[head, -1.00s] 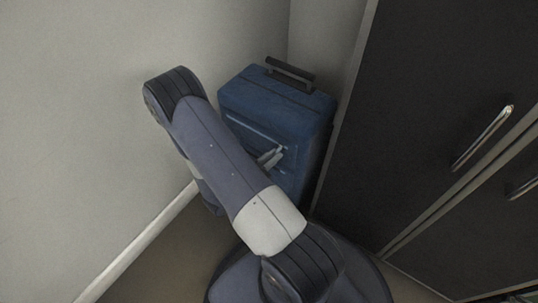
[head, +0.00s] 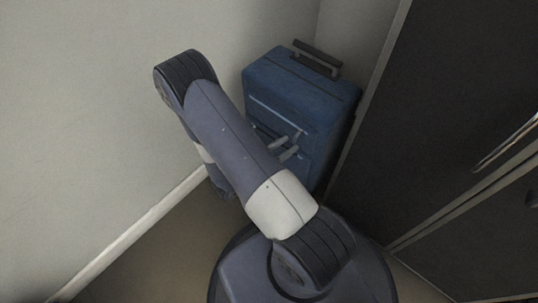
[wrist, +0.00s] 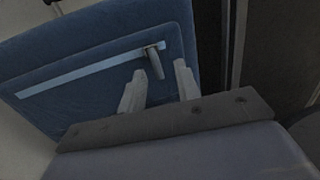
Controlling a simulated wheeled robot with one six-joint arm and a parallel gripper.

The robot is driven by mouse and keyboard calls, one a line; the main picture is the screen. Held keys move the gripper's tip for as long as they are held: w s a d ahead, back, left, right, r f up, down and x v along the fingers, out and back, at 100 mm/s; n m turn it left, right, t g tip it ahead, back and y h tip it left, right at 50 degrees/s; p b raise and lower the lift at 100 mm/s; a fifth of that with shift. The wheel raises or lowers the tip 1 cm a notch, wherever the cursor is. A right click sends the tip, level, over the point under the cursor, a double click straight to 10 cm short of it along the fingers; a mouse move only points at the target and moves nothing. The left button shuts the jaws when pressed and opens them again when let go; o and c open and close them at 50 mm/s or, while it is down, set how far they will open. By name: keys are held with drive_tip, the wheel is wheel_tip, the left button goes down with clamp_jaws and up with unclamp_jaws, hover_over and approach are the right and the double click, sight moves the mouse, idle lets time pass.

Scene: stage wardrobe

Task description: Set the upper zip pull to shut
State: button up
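A blue suitcase (head: 310,88) stands upright in the corner; its front also fills much of the wrist view (wrist: 90,35). A pale zip strip (wrist: 90,69) runs across the upper front and also shows in the head view (head: 270,111). The upper zip pull (wrist: 154,63), a small grey tab, hangs at the strip's right end. My gripper (wrist: 159,68) is open, its two pale fingers on either side of the pull's lower end in the picture. I cannot tell whether they touch it. In the head view my gripper (head: 286,148) is close to the suitcase front, partly behind my arm.
A dark wardrobe (head: 455,130) with metal handles stands close on the suitcase's right. A pale wall (head: 80,100) with a white skirting board (head: 130,235) is on the left. The suitcase's carry handle (head: 317,58) stands up on top.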

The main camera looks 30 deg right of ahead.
drive_tip(key=s+a+p, duration=0.1)
drive_tip(key=a, duration=0.7)
drive_tip(key=shift+s, duration=0.15)
drive_tip(key=shift+d, duration=0.2)
drive_tip(key=shift+w+d+b, duration=0.3)
drive_tip(key=shift+d, duration=1.45)
drive_tip(key=shift+w+d+b, duration=0.35)
drive_tip(key=shift+d, duration=1.35)
drive_tip(key=shift+w+d+b, duration=0.3)
drive_tip(key=shift+d, duration=1.45)
